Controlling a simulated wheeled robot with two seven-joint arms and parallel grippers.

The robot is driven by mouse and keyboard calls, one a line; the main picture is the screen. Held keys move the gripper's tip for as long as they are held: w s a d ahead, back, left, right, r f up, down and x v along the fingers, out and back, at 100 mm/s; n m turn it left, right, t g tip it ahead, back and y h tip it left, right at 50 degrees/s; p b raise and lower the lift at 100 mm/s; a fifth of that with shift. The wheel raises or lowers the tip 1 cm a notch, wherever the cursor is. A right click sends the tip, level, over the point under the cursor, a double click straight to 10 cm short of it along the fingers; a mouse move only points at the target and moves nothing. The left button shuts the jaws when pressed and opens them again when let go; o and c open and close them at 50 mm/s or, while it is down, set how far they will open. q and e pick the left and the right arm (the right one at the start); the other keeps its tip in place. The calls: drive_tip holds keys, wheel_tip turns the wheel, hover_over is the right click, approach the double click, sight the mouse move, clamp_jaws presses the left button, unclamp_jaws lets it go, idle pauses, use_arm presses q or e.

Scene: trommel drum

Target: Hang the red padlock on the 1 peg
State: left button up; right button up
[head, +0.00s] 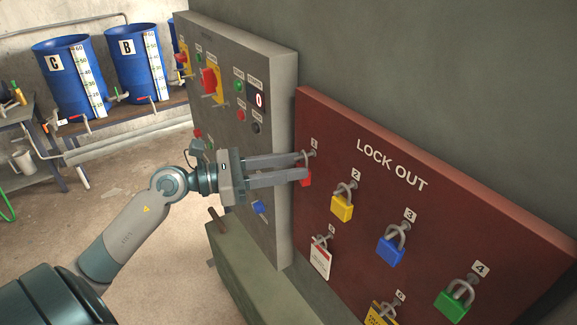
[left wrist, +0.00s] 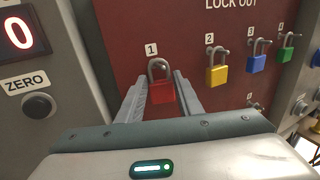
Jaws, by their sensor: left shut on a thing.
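The red padlock (head: 305,179) is at the 1 peg (head: 312,153) on the dark red LOCK OUT board (head: 365,128). In the left wrist view the padlock (left wrist: 162,92) is upright, its grey shackle up at the peg under the label 1. I cannot tell for sure whether the shackle is over the peg. My left gripper (head: 304,166) reaches in from the left and is shut on the red padlock, one finger on each side of its body. The finger also hides part of the padlock in the head view. My right gripper is not in view.
Yellow (head: 342,207), blue (head: 391,251) and green (head: 454,304) padlocks hang on pegs 2, 3 and 4. Tags (head: 320,258) hang on the lower row. A grey control panel (head: 275,190) juts out just left of the board. Open floor lies behind my left arm.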

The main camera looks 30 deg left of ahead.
use_arm(q)
drive_tip(key=o, duration=1.3)
drive_tip(key=shift+s+a, duration=0.1)
drive_tip(key=b+v, duration=0.8)
drive_tip(key=v, duration=0.9)
drive_tip(key=shift+b, duration=0.3)
drive_tip(key=shift+a, duration=0.1)
drive_tip(key=shift+a, duration=0.1)
